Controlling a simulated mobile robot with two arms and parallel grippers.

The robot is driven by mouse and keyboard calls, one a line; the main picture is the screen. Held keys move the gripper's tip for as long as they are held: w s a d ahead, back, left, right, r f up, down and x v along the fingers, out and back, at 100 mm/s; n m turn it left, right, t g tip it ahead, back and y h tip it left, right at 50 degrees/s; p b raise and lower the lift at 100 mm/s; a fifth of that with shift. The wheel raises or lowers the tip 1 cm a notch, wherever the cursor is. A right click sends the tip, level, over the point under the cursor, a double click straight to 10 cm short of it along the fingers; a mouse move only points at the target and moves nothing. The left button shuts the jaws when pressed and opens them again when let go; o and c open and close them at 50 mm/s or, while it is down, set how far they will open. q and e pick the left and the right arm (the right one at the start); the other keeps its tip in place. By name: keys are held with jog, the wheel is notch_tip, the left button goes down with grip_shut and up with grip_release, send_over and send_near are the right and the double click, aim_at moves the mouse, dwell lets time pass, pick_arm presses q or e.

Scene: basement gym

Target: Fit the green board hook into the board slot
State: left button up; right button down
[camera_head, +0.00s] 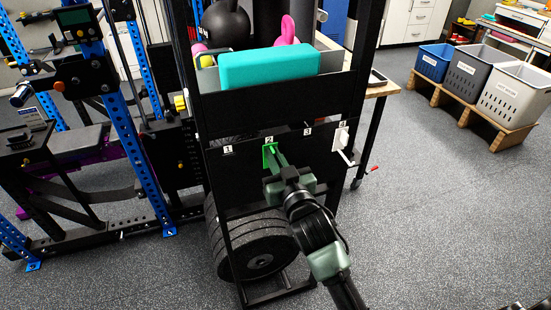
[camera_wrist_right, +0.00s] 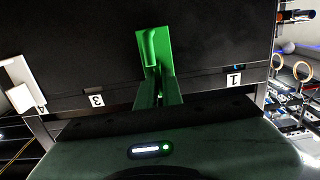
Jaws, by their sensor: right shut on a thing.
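The green board hook (camera_head: 268,152) is at the label 2 on the black board (camera_head: 245,160), below the shelf. In the right wrist view the hook (camera_wrist_right: 154,50) is a flat green plate with a rounded peg, in front of the dark board (camera_wrist_right: 90,65). My right gripper (camera_head: 278,166) is shut on the hook, its fingers (camera_wrist_right: 158,92) at the hook's near end. The slot behind the hook is hidden. I cannot tell whether the hook touches the board or sits in the slot. My left gripper is not in view.
A white hook (camera_head: 341,136) is on the board at the label 4. A teal block (camera_head: 268,68) lies on the shelf above. Black weight plates (camera_head: 255,250) stand below. A blue rack post (camera_head: 140,150) stands to the left.

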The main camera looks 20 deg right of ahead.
jog(key=shift+w, duration=0.15)
dwell(0.4)
jog(key=c, duration=1.5)
grip_release()
jog(key=shift+s+f, duration=0.15)
jog(key=shift+s, duration=0.3)
jog(key=s+b, duration=0.2)
jog(key=s, duration=0.5)
jog(key=shift+r, duration=0.2)
jog(key=shift+d, duration=0.15)
